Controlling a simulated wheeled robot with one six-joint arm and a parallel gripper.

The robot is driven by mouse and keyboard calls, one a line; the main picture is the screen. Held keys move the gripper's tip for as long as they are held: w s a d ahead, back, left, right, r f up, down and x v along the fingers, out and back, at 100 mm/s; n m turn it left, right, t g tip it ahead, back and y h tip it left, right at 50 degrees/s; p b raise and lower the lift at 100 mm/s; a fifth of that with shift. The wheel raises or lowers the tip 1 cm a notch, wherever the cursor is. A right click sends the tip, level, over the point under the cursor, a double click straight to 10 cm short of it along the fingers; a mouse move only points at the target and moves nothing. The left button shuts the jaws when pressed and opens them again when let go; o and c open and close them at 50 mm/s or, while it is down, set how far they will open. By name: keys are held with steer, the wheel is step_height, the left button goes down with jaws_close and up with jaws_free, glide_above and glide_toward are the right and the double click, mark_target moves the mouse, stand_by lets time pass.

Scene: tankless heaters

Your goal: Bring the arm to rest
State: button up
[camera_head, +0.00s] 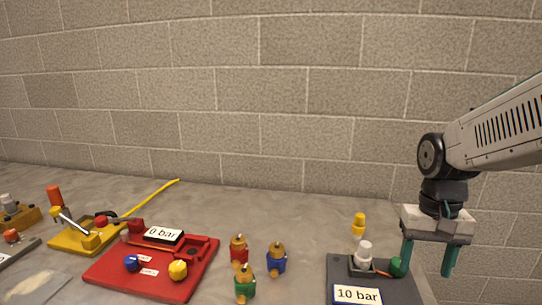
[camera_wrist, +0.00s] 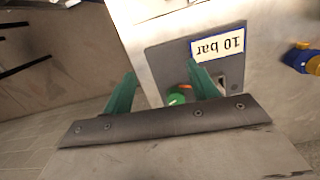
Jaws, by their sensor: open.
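My gripper (camera_head: 427,262) hangs from the arm at the right of the head view, with its two green fingers pointing down and apart. It is open, with nothing held between the fingers. It is over the right edge of the dark grey board (camera_head: 395,291), which bears a "10 bar" label (camera_head: 357,295). A green knob (camera_head: 398,266) on that board is close to the left finger in the picture; I cannot tell whether they touch. In the wrist view the fingers (camera_wrist: 160,88) are spread, and the green knob (camera_wrist: 176,99) shows between them.
A white-topped fitting (camera_head: 364,252) is on the grey board, and a yellow piece (camera_head: 359,224) stands behind it. Red, blue and green valves (camera_head: 276,258) stand left of it. A red board (camera_head: 150,287) with a "0 bar" label and a yellow board (camera_head: 70,241) are farther left. A block wall (camera_head: 250,90) closes the back.

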steer(key=s+a+r+n+t, duration=0.1)
steer(key=s+r, duration=0.1)
steer(key=s, duration=0.5)
steer(key=s+a+r+n+t, duration=0.1)
steer(key=s+a+r+n, duration=0.1)
steer(key=s, duration=0.5)
steer(key=shift+r+t, duration=0.3)
steer(key=shift+r, duration=0.25)
steer(key=shift+a, duration=0.1)
steer(key=w+d+f+n, duration=0.1)
steer(key=w+f, duration=0.1)
steer(key=w, duration=0.6)
steer(key=w+d+f+n+g, duration=0.1)
steer(key=w+d+f, duration=0.1)
steer(key=w, duration=0.6)
steer(key=w+d+f+n, duration=0.2)
steer(key=w+f, duration=0.1)
steer(key=w, duration=0.5)
steer(key=shift+w+d+f+g, duration=0.1)
steer(key=shift+w+d+g, duration=0.1)
steer(key=shift+g, duration=0.2)
steer(key=shift+w+n, duration=0.2)
steer(key=shift+n, duration=0.2)
steer(key=shift+f, duration=3.8)
